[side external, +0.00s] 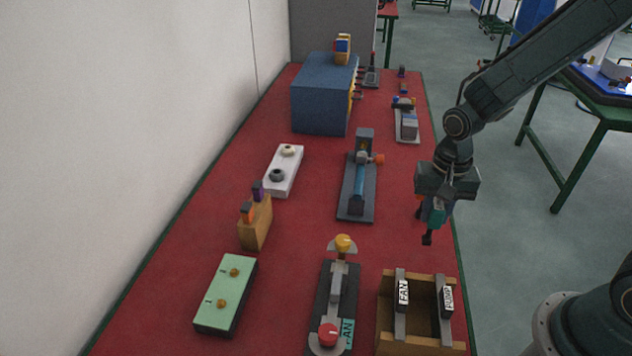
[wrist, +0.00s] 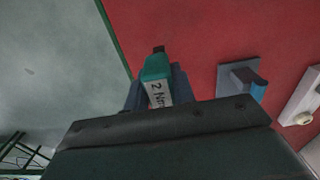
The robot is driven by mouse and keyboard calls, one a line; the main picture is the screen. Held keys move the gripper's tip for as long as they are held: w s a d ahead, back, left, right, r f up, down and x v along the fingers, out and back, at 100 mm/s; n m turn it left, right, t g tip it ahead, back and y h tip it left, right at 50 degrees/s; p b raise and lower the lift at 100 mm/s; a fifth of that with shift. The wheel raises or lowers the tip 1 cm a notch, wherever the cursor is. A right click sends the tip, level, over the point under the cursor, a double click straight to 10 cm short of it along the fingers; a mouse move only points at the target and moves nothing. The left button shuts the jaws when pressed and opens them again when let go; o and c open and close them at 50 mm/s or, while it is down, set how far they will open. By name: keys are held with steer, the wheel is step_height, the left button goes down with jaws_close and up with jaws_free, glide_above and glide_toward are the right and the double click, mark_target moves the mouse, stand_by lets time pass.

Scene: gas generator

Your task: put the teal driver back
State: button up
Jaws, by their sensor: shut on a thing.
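My gripper (side external: 434,200) is shut on the teal driver (side external: 438,214) and holds it above the right edge of the red table. The driver hangs tip down with its dark end lowest. In the wrist view the teal driver (wrist: 155,66) sits between the fingers of my gripper (wrist: 158,88), and a white label reading "2 Nm" shows on it. A wooden block (side external: 254,230) stands at the left of the table, well away from my gripper. An orange-topped driver (side external: 247,211) and a purple-topped driver (side external: 258,190) stand upright in it. Any free hole in it is too small to tell.
In front are a green box (side external: 226,294), a lever unit (side external: 335,295) and a wooden crate (side external: 420,347) with FAN and PUMP tags.

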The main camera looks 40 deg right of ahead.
mark_target(432, 223)
steer(key=shift+f, duration=1.75)
steer(key=shift+f, duration=0.2)
steer(key=o, duration=1)
steer(key=shift+r, duration=0.2)
step_height(432, 223, up, 10)
steer(key=shift+r, duration=0.95)
steer(key=shift+s+r, duration=0.1)
steer(key=shift+r, duration=0.05)
